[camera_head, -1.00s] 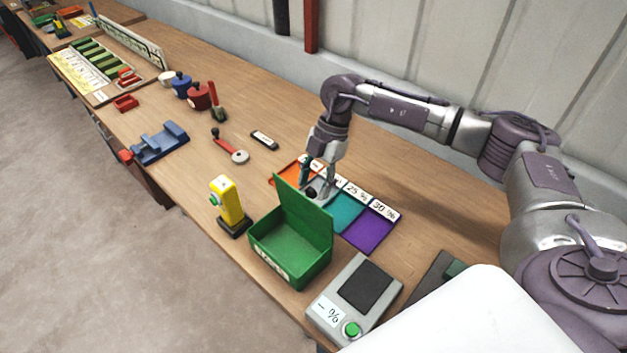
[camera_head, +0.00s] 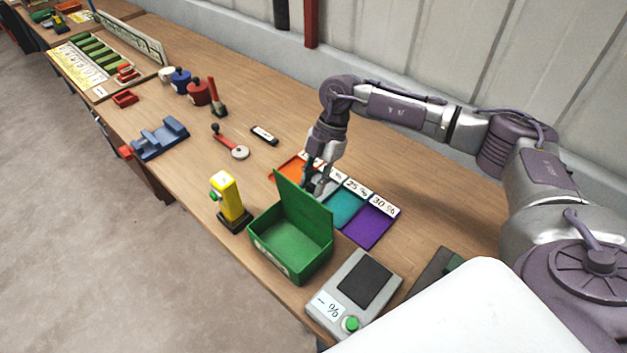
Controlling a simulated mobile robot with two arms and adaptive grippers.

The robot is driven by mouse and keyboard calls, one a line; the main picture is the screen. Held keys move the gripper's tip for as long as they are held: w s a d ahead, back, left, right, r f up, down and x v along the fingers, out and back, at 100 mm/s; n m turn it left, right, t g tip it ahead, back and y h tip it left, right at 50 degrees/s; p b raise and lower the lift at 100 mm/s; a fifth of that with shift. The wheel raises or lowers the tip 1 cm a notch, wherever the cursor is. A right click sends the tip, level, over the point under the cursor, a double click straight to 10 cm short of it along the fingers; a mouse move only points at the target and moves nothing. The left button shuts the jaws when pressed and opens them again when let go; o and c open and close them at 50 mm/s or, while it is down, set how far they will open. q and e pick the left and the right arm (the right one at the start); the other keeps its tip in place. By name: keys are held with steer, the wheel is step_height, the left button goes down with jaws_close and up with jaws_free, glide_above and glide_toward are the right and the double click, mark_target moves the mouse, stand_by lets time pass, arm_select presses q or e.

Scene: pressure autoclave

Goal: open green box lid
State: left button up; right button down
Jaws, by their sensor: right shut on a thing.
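The green box (camera_head: 275,258) stands near the front edge of the bench. Its green lid (camera_head: 303,212) is raised and stands roughly upright along the back side, so the empty green inside shows. My right gripper (camera_head: 317,187) is at the lid's upper edge, coming from behind and above. It is shut on the lid; the fingertips are partly hidden behind the lid. My left gripper is not in view.
Coloured plates, orange, teal (camera_head: 343,208) and purple (camera_head: 369,228), with percent labels lie behind the box. A yellow device (camera_head: 228,197) stands close on the left. A grey meter with a green button (camera_head: 355,292) lies on the right.

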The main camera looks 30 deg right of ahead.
steer(key=shift+w+d+f+g+y+b, duration=0.2)
steer(key=shift+d+y+b, duration=0.25)
steer(key=shift+d+y, duration=0.1)
steer(key=shift+w+d+f+g+y+b, duration=0.15)
steer(key=shift+d+f+g+y+b, duration=0.05)
steer(key=shift+d+y+b, duration=0.3)
steer(key=c, duration=0.9)
jaws_free()
steer(key=shift+d+r, duration=0.1)
steer(key=v, duration=1.1)
steer(key=shift+w+d+r, duration=0.1)
steer(key=shift+d+r, duration=0.15)
steer(key=shift+d, duration=0.05)
steer(key=shift+a, duration=0.1)
